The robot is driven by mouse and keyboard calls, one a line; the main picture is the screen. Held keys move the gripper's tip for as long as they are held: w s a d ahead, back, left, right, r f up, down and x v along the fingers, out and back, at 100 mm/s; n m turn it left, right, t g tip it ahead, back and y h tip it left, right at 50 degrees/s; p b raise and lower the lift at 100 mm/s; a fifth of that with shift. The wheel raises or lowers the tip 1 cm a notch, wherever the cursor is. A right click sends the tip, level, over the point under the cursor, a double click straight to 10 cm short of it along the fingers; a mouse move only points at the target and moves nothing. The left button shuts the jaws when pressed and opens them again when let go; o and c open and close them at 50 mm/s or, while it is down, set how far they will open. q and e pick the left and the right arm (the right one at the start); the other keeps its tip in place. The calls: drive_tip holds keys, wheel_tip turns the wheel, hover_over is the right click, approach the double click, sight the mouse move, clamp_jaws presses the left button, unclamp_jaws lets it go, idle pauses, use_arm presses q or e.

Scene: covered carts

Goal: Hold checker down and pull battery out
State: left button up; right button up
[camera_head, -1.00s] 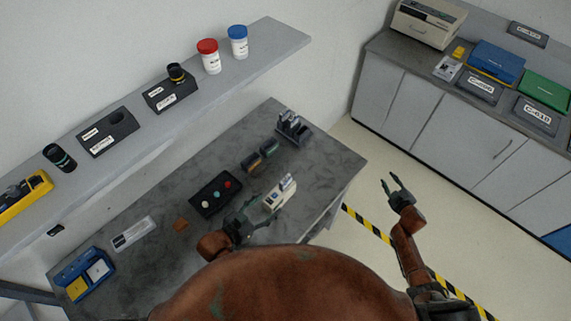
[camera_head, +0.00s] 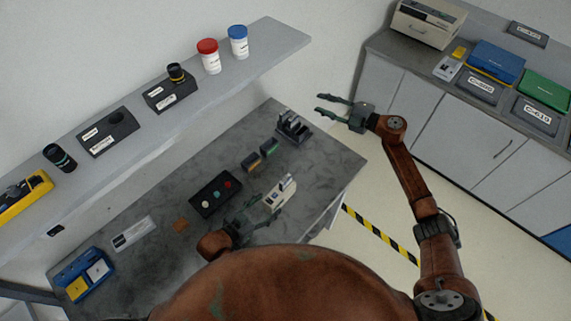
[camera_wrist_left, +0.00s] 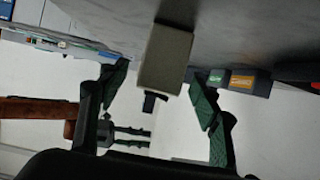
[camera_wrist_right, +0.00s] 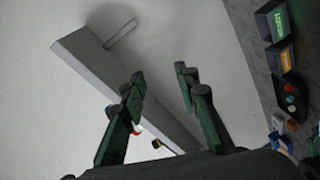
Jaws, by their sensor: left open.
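The beige checker (camera_head: 281,194) stands near the front right part of the grey table, with grey and dark parts at its far end. In the left wrist view the checker (camera_wrist_left: 165,58) is a pale block with a dark piece sticking out. My left gripper (camera_head: 267,207) is open at the checker's near end, one finger to each side; contact is unclear. My right gripper (camera_head: 320,104) is open and empty, raised near the table's far right corner, away from the checker. Two small dark blocks, one orange-labelled (camera_head: 251,162) and one green-labelled (camera_head: 269,147), lie behind the checker; I cannot tell whether they are batteries.
A black button box (camera_head: 215,195) is left of the checker. A dark holder with grey uprights (camera_head: 292,128) stands at the table's far right. A wall shelf (camera_head: 135,130) carries jars and holders above the table. A blue case (camera_head: 84,274) sits at the left end.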

sight(279, 197)
drive_tip(key=s+a+f+n+g+h, duration=0.1)
drive_tip(key=s+a+n+g, duration=0.2)
drive_tip(key=s+a+g, duration=0.5)
drive_tip(key=s+a+f+n+g+h, duration=0.15)
drive_tip(key=s+a, duration=0.35)
drive_tip(key=a, duration=0.7)
drive_tip(key=s+d+f+h, duration=0.1)
drive_tip(key=s+h, duration=0.1)
drive_tip(key=h, duration=0.1)
drive_tip(key=s+d+f+h, duration=0.2)
drive_tip(key=h, duration=0.1)
drive_tip(key=s+d+f+h, duration=0.1)
drive_tip(key=s+f+h, duration=0.1)
drive_tip(key=s+h, duration=0.1)
drive_tip(key=shift+s+d+g+h, duration=0.1)
drive_tip(key=shift+d+g+h, duration=0.05)
drive_tip(key=shift+g+h, duration=0.25)
drive_tip(key=shift+d+h, duration=0.35)
use_arm(q)
drive_tip(key=shift+w+d+f, duration=0.1)
drive_tip(key=shift+w+d, duration=0.05)
drive_tip(key=shift+w, duration=0.05)
use_arm(e)
drive_tip(key=shift+d, duration=0.15)
use_arm(q)
drive_tip(key=x, duration=0.7)
drive_tip(key=shift+w+d, duration=0.1)
